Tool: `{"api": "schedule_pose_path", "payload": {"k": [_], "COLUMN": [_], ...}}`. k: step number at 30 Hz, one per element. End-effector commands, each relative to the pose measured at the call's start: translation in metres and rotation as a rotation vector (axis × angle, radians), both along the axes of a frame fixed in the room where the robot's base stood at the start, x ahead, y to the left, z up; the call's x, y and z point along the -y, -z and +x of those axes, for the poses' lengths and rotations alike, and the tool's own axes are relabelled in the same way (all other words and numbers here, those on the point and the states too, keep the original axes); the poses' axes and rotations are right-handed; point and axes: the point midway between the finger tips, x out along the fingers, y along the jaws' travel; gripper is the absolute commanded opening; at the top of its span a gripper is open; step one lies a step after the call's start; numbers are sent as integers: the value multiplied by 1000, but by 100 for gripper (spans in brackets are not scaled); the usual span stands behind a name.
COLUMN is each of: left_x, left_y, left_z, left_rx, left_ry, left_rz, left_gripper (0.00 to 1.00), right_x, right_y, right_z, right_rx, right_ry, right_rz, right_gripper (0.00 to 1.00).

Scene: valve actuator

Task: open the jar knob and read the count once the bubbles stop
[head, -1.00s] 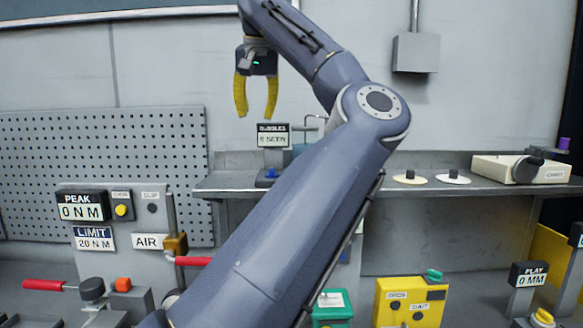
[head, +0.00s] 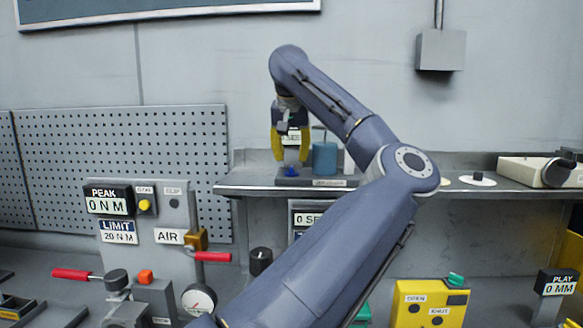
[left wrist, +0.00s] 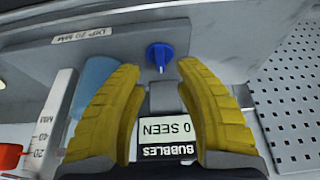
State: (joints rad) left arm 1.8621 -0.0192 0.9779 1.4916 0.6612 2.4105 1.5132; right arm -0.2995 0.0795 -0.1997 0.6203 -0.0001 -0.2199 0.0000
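The blue jar knob (head: 291,171) sits on the small base on the shelf; in the left wrist view the knob (left wrist: 160,56) lies just beyond my fingertips, centred between them. My left gripper (head: 290,158) has its yellow fingers apart and pointing down over the knob; in the wrist view the gripper (left wrist: 157,72) is open and empty. The blue jar (head: 325,158) stands right of the knob, and I cannot see bubbles in it. The bubbles display (left wrist: 166,140) reads 0 SEEN, upside down in the wrist view. My right gripper is out of view.
The jar's base stands on a grey shelf (head: 235,189). A second display (head: 308,219) below reads "0 SE", its rest hidden by my arm. A panel with an air lever (head: 212,257) stands left. A yellow box (head: 428,304) is lower right.

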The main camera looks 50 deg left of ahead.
Motion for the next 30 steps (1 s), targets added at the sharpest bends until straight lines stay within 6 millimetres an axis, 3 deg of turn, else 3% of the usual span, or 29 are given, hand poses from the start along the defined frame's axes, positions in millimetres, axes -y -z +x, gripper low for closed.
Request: {"api": "schedule_pose_path", "payload": {"k": [10,25,30], "left_x": [-10,-12,-12], "left_y": [34,41,41], "left_z": [10,11,11], "left_rx": [-1,1,1], "left_ry": [0,0,0], "left_rz": [1,1,1], "left_gripper": [34,35,16], "right_x": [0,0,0], "right_y": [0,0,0], "right_z": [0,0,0], "right_rx": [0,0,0], "right_ry": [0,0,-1], "right_rz": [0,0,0], "right_gripper": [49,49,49]}}
